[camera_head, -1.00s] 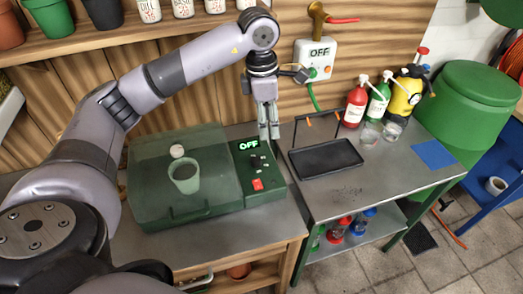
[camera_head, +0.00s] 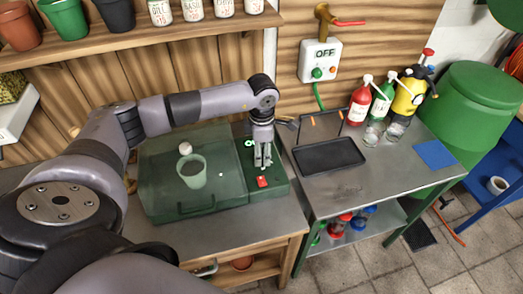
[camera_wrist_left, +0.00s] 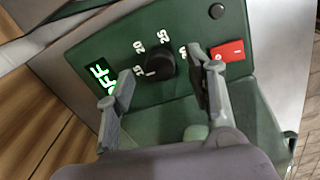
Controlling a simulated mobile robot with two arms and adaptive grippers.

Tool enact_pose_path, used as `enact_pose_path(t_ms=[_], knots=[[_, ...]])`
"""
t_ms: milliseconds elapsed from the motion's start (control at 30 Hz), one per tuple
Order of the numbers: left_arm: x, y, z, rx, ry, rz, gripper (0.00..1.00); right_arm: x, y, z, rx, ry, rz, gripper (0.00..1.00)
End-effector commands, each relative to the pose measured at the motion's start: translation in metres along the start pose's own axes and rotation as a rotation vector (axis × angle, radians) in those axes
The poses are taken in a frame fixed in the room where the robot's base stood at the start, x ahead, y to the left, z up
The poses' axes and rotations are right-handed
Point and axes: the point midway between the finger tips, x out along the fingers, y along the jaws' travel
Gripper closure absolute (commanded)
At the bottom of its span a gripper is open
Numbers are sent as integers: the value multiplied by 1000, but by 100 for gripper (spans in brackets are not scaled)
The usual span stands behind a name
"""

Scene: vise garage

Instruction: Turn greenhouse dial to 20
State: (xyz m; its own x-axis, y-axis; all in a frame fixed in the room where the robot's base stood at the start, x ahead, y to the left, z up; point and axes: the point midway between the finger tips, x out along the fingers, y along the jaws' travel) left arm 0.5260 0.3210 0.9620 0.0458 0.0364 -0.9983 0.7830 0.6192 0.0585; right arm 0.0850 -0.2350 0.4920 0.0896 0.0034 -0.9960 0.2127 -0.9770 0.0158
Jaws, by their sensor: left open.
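The greenhouse (camera_head: 160,190) is a dark green box with a see-through lid on the wooden bench. Its control panel (camera_head: 279,187) is on the right side. In the left wrist view, the black round dial (camera_wrist_left: 160,67) has white numbers around it, including 20 and 25. A display (camera_wrist_left: 103,76) glows green with OFF, partly behind a finger. A red rocker switch (camera_wrist_left: 228,51) is on the panel. My left gripper (camera_head: 263,164) is over the panel, pointing down, open; its fingers (camera_wrist_left: 160,87) straddle the dial's sides without visible contact. My right gripper is out of view.
A pale green pot (camera_head: 191,173) stands inside the greenhouse. A metal table with a black tray (camera_head: 327,156) and bottles (camera_head: 360,102) stands to the right. A wall box (camera_head: 320,60) reading OFF is above. A shelf with pots (camera_head: 66,18) runs along the back.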

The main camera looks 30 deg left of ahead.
Motion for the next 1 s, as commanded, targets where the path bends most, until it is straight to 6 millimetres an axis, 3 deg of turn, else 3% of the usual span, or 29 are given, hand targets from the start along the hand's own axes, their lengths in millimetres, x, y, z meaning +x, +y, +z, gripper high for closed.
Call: enact_pose_path(t_ms=[200, 500, 1000], knots=[[18, 0, 0, 1, 1, -1, 51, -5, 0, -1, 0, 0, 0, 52], [21, 0, 0, 1, 0, 0, 51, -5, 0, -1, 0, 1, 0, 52], [20, 0, 0, 0, 0, 1, 84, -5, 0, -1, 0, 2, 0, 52]])
